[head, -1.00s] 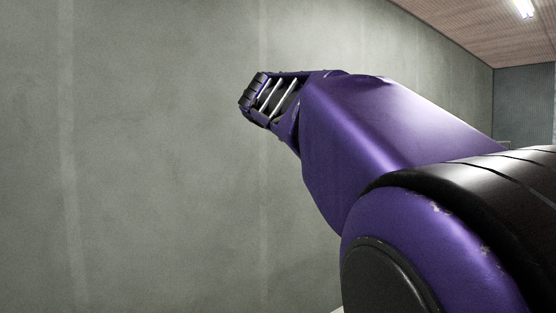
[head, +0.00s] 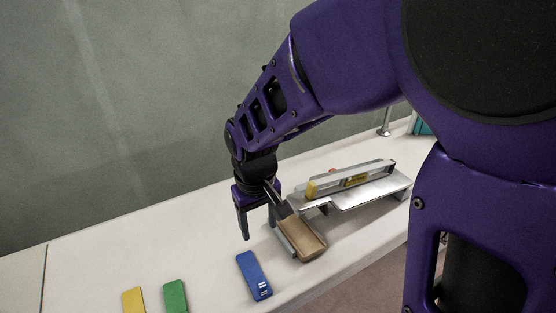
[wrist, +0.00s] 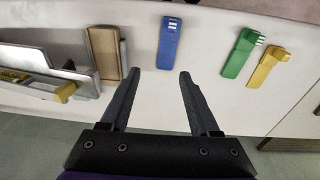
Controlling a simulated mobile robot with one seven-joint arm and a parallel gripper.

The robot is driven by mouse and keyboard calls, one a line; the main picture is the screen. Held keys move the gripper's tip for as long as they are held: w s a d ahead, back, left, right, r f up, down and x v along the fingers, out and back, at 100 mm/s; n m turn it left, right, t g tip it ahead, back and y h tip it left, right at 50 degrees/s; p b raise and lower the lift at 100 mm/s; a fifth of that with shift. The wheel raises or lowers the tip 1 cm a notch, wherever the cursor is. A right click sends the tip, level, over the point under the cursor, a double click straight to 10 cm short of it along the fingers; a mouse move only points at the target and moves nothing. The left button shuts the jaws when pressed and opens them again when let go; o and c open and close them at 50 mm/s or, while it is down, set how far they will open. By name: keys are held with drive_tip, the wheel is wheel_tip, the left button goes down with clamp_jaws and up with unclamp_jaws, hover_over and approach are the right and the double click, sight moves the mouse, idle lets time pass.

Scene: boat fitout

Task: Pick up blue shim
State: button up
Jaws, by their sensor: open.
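The blue shim (head: 254,276) lies flat on the white worktop, near its front edge in the head view. In the wrist view the blue shim (wrist: 170,44) shows beyond the fingertips, between them and slightly above in the picture. My gripper (head: 262,226) points down over the worktop, behind the blue shim in the head view. It also shows in the wrist view (wrist: 160,76), open with nothing between its fingers. The fingers are apart from the shim.
A green shim (head: 175,297) and a yellow shim (head: 133,300) lie left of the blue one. The worktop (head: 95,256) is clear at the left, with a wall behind.

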drive_tip(key=s+f+g, duration=0.1)
drive_tip(key=s+f, duration=0.2)
drive_tip(key=s, duration=0.1)
drive_tip(key=b, duration=0.3)
hover_over(261, 282)
drive_tip(key=f, duration=0.6)
drive_tip(key=d+f, duration=0.1)
drive_tip(key=f, duration=0.2)
drive_tip(key=shift+s+f, duration=0.3)
drive_tip(key=shift+f, duration=0.1)
drive_tip(key=shift+w+a+f+b, duration=0.1)
drive_tip(key=shift+a+f+b, duration=0.1)
drive_tip(key=shift+f, duration=0.85)
drive_tip(key=shift+w+a+f+b, duration=0.15)
drive_tip(key=shift+f+b, duration=0.1)
drive_tip(key=shift+f, duration=0.75)
drive_tip(key=shift+w+a+f+b, duration=0.1)
drive_tip(key=shift+a+f+b, duration=0.1)
drive_tip(key=shift+f, duration=0.85)
clamp_jaws()
